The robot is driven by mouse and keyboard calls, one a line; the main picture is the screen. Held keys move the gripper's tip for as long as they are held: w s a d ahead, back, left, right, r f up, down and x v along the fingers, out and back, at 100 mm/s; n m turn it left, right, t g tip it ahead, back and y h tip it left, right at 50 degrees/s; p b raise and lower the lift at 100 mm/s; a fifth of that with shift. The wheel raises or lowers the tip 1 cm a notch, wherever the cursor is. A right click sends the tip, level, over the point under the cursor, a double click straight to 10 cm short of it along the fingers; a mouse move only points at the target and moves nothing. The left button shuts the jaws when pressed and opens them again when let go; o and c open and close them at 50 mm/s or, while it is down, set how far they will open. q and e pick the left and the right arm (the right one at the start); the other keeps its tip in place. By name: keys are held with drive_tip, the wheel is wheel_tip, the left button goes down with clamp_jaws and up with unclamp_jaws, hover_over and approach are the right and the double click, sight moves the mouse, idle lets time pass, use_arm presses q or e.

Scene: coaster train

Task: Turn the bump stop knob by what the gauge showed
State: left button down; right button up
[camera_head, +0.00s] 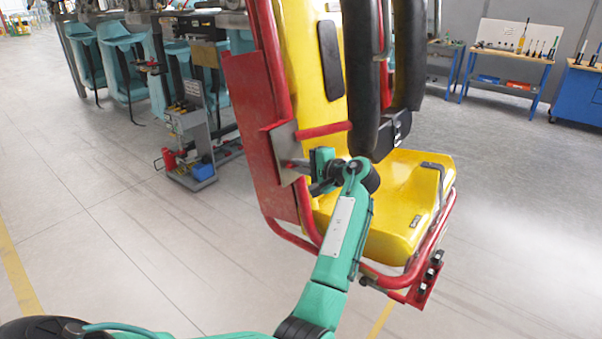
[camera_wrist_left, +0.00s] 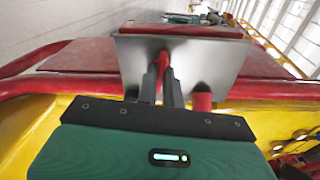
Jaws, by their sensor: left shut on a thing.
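The yellow seat (camera_head: 405,200) with its red frame and black padded restraint stands in the middle of the head view. A grey metal plate (camera_head: 284,143) is fixed to the red side panel; it also shows in the wrist view (camera_wrist_left: 218,62). My left gripper (camera_head: 297,165) is at this plate. In the wrist view its two dark fingers (camera_wrist_left: 164,84) are shut on a slim red part (camera_wrist_left: 165,62) in front of the plate, apparently the bump stop knob. The fingers cover much of the knob, and its turn angle cannot be read. No gauge reading is visible.
A red tube (camera_head: 324,130) runs close above my gripper. A grey tool cart (camera_head: 195,140) stands at left, with teal seats (camera_head: 122,60) behind. A workbench (camera_head: 505,55) and blue cabinet (camera_head: 580,97) stand at back right.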

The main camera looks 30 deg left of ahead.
use_arm(q)
drive_tip(key=shift+a+n+b, duration=0.1)
drive_tip(key=shift+n+b, duration=0.25)
drive_tip(key=shift+n, duration=0.15)
drive_tip(key=c, duration=1.5)
unclamp_jaws()
drive_tip(key=shift+c, duration=0.2)
drive_tip(key=shift+a, duration=0.1)
